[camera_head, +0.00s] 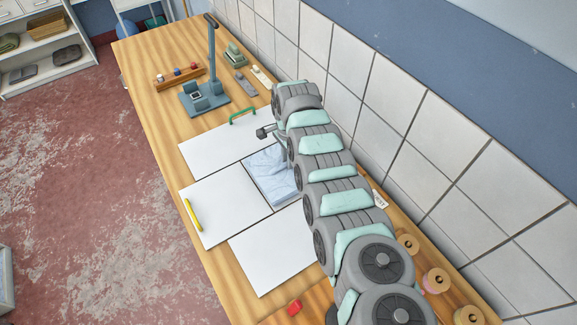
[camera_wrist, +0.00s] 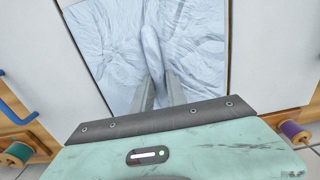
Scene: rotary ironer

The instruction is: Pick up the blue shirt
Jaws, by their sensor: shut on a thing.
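The blue shirt (camera_head: 268,172) is a pale blue, wrinkled cloth in a square opening between white panels on the wooden bench. In the wrist view the shirt (camera_wrist: 110,45) fills the opening below my gripper (camera_wrist: 158,82). The two grey fingers are shut on a raised fold of the cloth, which stands up between their tips. The rest of the shirt lies spread in the opening. In the head view my arm covers the right part of the shirt, and my fingertips are hidden.
White panels (camera_head: 218,207) surround the opening, one with a yellow handle (camera_head: 193,215), another with a green handle (camera_head: 242,115). A blue-grey stand (camera_head: 207,95) is at the back. Thread spools (camera_head: 437,280) line the right side near the tiled wall. A red object (camera_head: 294,307) lies near the front.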

